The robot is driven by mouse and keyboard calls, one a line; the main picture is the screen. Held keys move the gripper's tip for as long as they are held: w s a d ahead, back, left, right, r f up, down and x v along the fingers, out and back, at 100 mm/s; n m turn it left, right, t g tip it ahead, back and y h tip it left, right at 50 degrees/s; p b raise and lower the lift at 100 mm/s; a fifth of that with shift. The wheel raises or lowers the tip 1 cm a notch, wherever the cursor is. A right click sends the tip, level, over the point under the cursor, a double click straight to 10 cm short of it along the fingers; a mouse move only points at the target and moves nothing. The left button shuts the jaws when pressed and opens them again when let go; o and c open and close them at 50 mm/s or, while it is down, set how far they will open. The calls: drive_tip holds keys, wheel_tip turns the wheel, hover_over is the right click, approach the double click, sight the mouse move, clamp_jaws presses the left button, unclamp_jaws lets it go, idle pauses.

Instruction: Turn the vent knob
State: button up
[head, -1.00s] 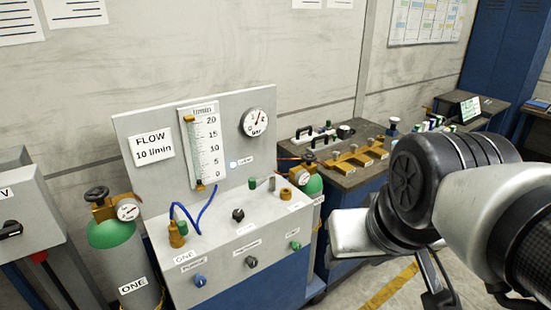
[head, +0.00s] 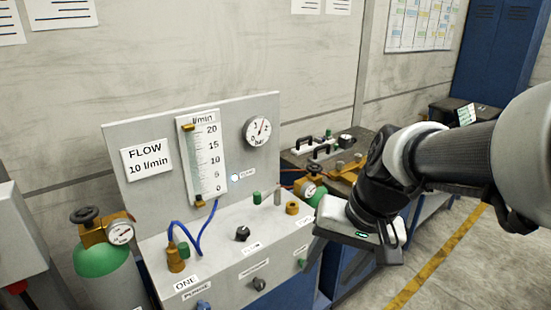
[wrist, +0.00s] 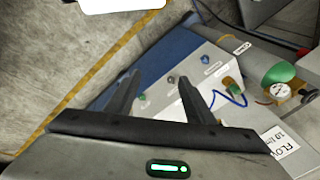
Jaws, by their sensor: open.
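The grey gas panel (head: 222,262) carries a blue knob (head: 203,305), a dark knob (head: 259,285) and a green knob (head: 301,263) along its sloping front. A black knob (head: 242,233) sits on its top. The labels are too small for me to tell which knob is the vent. My gripper (head: 362,238) hangs at the panel's right end in the head view, its fingertips not clear there. In the wrist view my gripper (wrist: 160,78) is open and empty. The green knob (wrist: 142,97) and dark knob (wrist: 171,80) appear between its fingers, apart from them.
A green-topped cylinder (head: 100,258) with a gauge stands left of the panel. Blue tubing (head: 202,230), a brass fitting (head: 175,258) and the flow gauge (head: 203,160) rise behind the knobs. A workbench (head: 310,160) stands to the right. Floor at the right is free.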

drive_tip(key=w+d+f+m+y+b, duration=0.1)
drive_tip(key=w+f+m+y+b, duration=0.2)
drive_tip(key=w+f, duration=0.35)
drive_tip(key=w+f+m+t+y+b, duration=0.1)
drive_tip(key=w+f+m+y+b, duration=0.25)
drive_tip(key=f, duration=0.65)
drive_tip(key=w+d+f+m+y+b, duration=0.1)
drive_tip(key=w+f+m+y+b, duration=0.2)
drive_tip(key=w+f, duration=0.45)
drive_tip(key=w+d+f+m+t+h+b, duration=0.1)
drive_tip(key=w+d+f+m+t+b, duration=0.1)
drive_tip(key=d+f+m+t, duration=0.4)
drive_tip(key=w+d+f+m+t+b, duration=0.1)
drive_tip(key=w+d+f+m+t, duration=0.15)
drive_tip(key=f, duration=0.55)
drive_tip(key=w+d+f+m+t+h+b, duration=0.1)
drive_tip(key=w+d+f+m+t+b, duration=0.2)
drive_tip(key=f+m, duration=0.35)
drive_tip(key=b+x, duration=0.1)
drive_tip(key=x, duration=1.4)
drive_tip(key=shift+a+n, duration=0.25)
drive_tip(key=shift+n, duration=0.2)
drive_tip(key=shift+w, duration=0.1)
drive_tip(key=c, duration=1.1)
